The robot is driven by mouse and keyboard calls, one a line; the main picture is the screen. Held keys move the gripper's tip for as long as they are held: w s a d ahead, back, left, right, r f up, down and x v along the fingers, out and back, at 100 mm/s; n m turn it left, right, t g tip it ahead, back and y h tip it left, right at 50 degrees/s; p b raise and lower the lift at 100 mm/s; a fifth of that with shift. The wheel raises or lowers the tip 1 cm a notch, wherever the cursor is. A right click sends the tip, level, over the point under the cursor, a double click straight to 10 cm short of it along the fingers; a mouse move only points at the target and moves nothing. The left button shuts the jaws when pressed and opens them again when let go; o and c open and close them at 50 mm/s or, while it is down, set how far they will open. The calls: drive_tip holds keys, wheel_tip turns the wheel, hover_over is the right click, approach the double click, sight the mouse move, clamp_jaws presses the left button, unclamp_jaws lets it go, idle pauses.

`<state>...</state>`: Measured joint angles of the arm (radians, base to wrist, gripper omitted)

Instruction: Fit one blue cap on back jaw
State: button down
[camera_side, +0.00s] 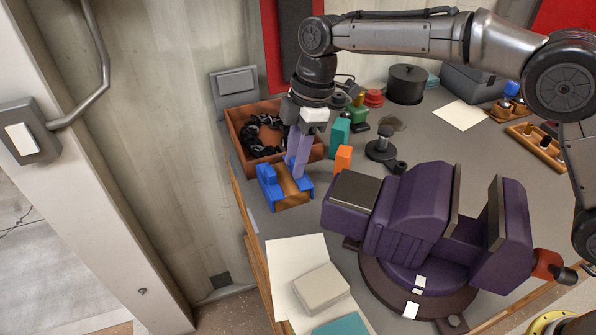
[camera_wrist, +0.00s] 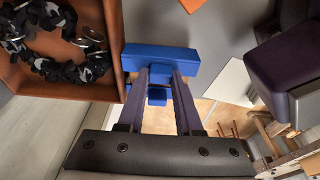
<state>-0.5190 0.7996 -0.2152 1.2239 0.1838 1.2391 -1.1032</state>
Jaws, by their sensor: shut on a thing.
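My gripper (camera_side: 298,172), with purple fingers, points down at the table's left side and is shut on a blue cap (camera_side: 267,184). In the wrist view the cap (camera_wrist: 160,60) shows as a blue bar at the fingertips, with a smaller blue part between the fingers. In the side view, blue parts flank a brown surface under the fingers; the exact grip contact is hidden. The purple vise (camera_side: 408,212) stands right of my gripper, apart from it. Its two jaws have dark plates facing a gap. I cannot tell which is the back jaw.
An orange-brown bin (camera_side: 238,128) with black chain stands close behind my gripper. Teal (camera_side: 340,132) and orange (camera_side: 343,158) blocks stand just right of it. A pale box (camera_side: 319,288) lies on papers in front. Bare grey table lies between the cap and vise.

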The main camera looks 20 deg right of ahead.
drive_tip(key=shift+r, duration=2.25)
drive_tip(key=shift+r, duration=0.1)
drive_tip(key=shift+s+a+r, duration=0.1)
drive_tip(key=shift+r, duration=0.2)
drive_tip(key=s+d+r+m, duration=0.1)
drive_tip(key=s+d+r, duration=0.3)
drive_tip(key=s+r, duration=0.9)
drive_tip(key=s+d+r+m, duration=0.3)
drive_tip(key=s+d+r, duration=0.1)
drive_tip(key=s+r, duration=0.1)
drive_tip(key=shift+s+d+f+m+t+h, duration=0.1)
drive_tip(key=shift+s+d+f+m+t, duration=0.15)
drive_tip(key=shift+s+d+f+m, duration=0.6)
drive_tip(key=shift+s+d+f+m+t+h, duration=0.1)
drive_tip(key=shift+s+d+f+m+t, duration=0.2)
drive_tip(key=shift+s+d+f+m, duration=0.6)
drive_tip(key=shift+s+d+f+m+t+h, duration=0.1)
drive_tip(key=shift+s+d+f+m+t, duration=0.15)
drive_tip(key=shift+s+d+f+m, duration=0.65)
